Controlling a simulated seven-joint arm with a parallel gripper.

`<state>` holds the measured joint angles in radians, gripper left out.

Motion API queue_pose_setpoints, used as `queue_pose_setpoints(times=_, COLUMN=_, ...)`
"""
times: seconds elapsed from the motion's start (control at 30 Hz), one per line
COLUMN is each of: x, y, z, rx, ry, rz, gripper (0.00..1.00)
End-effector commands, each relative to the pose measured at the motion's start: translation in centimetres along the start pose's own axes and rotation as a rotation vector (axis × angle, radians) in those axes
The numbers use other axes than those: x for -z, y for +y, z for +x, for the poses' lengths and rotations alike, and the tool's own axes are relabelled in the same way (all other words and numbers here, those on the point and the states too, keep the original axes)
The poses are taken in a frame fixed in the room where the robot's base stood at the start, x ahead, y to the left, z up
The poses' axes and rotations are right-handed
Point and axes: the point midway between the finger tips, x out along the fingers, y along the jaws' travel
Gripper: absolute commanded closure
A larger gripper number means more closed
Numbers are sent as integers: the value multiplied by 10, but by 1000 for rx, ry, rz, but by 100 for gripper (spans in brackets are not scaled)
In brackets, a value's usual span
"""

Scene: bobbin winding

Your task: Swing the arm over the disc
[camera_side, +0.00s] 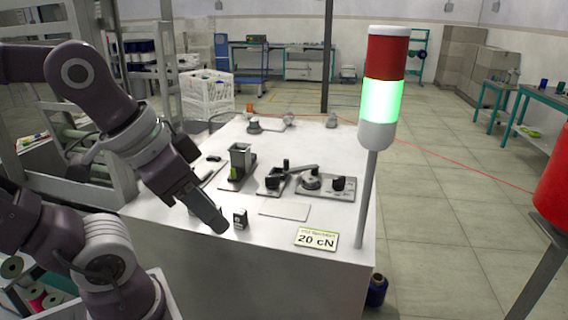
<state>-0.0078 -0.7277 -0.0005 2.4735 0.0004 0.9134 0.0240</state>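A grey metal plate with a round disc (312,182) sits on the white table. A swing arm (292,170) reaches from a black post on the left toward the disc; its right end appears close to the disc's back edge, and I cannot tell whether it lies over it. Black knobs stand on both sides of the disc. My gripper (214,218) points down and right over the table's front left, well to the left of the disc and apart from it. Its fingers show as one grey block, so I cannot see a gap or anything held.
A small black block (240,218) stands just right of my gripper. A metal holder (240,160) stands behind. A signal tower (382,90), lit green, rises at the right edge. A "20 cN" card (317,239) and a blank pale plate (284,211) lie in front.

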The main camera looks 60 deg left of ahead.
Motion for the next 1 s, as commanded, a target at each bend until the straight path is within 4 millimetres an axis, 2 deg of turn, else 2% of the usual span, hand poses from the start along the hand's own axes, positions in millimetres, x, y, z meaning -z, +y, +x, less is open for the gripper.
queue_pose_setpoints(times=0.07, x=28, y=-7, z=-5, rx=14, ry=-43, rz=57, gripper=71)
queue_pose_setpoints(times=0.17, x=91, y=-28, z=-5, rx=23, ry=-149, rz=212, gripper=71)
queue_pose_setpoints(times=0.2, x=118, y=-41, z=0, rx=16, ry=-198, rz=284, gripper=71)
queue_pose_setpoints(times=0.3, x=174, y=-79, z=23, rx=-30, ry=-309, rz=455, gripper=71)
queue_pose_setpoints(times=0.4, x=209, y=-118, z=54, rx=-97, ry=-389, rz=595, gripper=71)
queue_pose_setpoints(times=0.5, x=225, y=-146, z=78, rx=-156, ry=-434, rz=689, gripper=71)
queue_pose_setpoints(times=0.6, x=231, y=-161, z=91, rx=-191, ry=-453, rz=739, gripper=71)
queue_pose_setpoints(times=1.0, x=220, y=-163, z=116, rx=-199, ry=-456, rz=754, gripper=71)
